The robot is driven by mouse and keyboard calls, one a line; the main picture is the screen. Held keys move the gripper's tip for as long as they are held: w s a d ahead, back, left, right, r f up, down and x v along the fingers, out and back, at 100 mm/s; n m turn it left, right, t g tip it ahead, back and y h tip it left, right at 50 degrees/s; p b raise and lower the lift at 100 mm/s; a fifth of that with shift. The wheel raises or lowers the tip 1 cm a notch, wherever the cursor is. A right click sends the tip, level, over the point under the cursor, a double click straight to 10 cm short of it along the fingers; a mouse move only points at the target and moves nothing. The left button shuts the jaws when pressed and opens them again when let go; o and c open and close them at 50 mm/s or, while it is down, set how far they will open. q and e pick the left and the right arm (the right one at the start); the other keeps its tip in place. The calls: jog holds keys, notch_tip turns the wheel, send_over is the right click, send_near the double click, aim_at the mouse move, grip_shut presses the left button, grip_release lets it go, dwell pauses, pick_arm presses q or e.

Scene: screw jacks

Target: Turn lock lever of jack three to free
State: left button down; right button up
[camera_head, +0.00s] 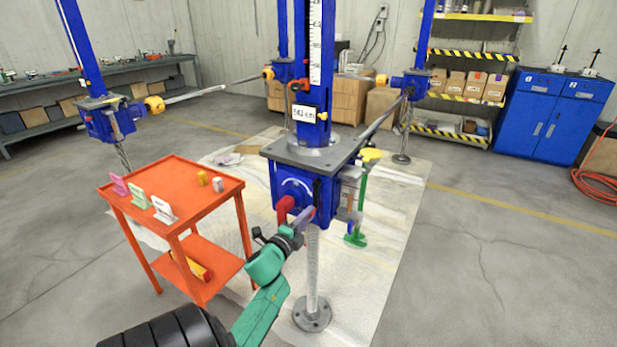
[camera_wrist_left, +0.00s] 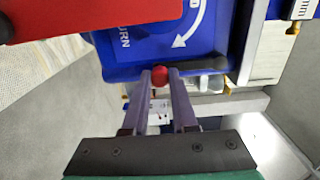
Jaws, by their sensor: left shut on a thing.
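The nearest blue screw jack (camera_head: 300,190) stands in the middle of the head view; I cannot tell its number from its tag. My left gripper (camera_head: 306,215) is at the lower front of its blue housing. In the left wrist view my left gripper (camera_wrist_left: 161,85) is shut on the red ball of the lock lever (camera_wrist_left: 160,75). The lever's dark arm (camera_wrist_left: 205,63) runs right from the ball, under a curved white arrow on the housing. A large red part (camera_wrist_left: 90,12) fills the upper left there. My right gripper is not in view.
An orange cart (camera_head: 190,195) with small labelled stands is left of the jack. More blue jacks stand behind at left (camera_head: 108,118) and right (camera_head: 410,85). A green upright piece (camera_head: 356,238) is right of the screw. Open floor lies at right.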

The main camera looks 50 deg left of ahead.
pick_arm(q)
jog(key=c, duration=0.7)
grip_release()
jog(key=shift+a, duration=0.1)
jog(key=shift+s, duration=0.1)
jog(key=b+v, duration=0.1)
jog(key=v, duration=1.3)
jog(key=shift+s+b, duration=0.2)
jog(key=shift+b, duration=0.1)
jog(key=shift+f, duration=0.1)
